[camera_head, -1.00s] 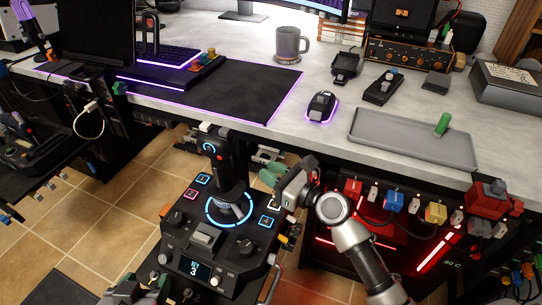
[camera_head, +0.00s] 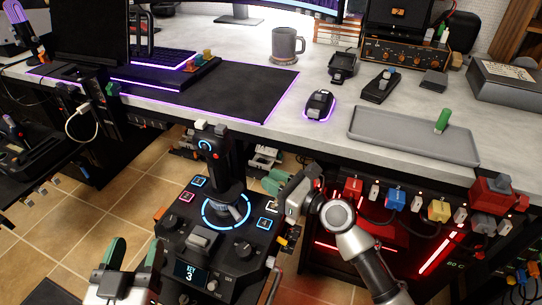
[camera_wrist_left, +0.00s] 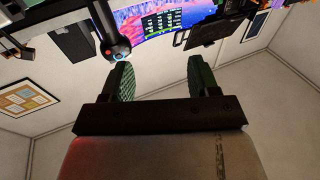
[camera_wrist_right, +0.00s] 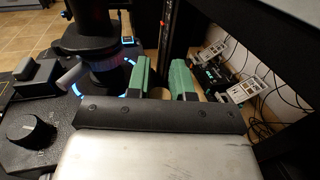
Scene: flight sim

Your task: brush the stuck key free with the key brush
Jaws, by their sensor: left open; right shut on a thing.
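The control deck (camera_head: 228,250) with a black joystick (camera_head: 213,165) stands below the desk edge; its screen reads KEY 3. Lit square keys sit around the stick: a blue one (camera_head: 199,182), a pink one (camera_head: 187,197), a white one (camera_head: 272,206) and another blue one (camera_head: 265,223). I cannot tell which is stuck. My right gripper (camera_head: 272,180) is beside the deck's right edge, shut on a mostly hidden thing; a small tan round end (camera_wrist_right: 159,93) shows between its fingers. I cannot identify the key brush. My left gripper (camera_head: 134,250) is open and empty at the deck's left.
A mouse (camera_head: 319,105), a mug (camera_head: 287,46) and a dark mat (camera_head: 240,90) are also on the desk. Coloured connectors (camera_head: 394,201) line its front at the right.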

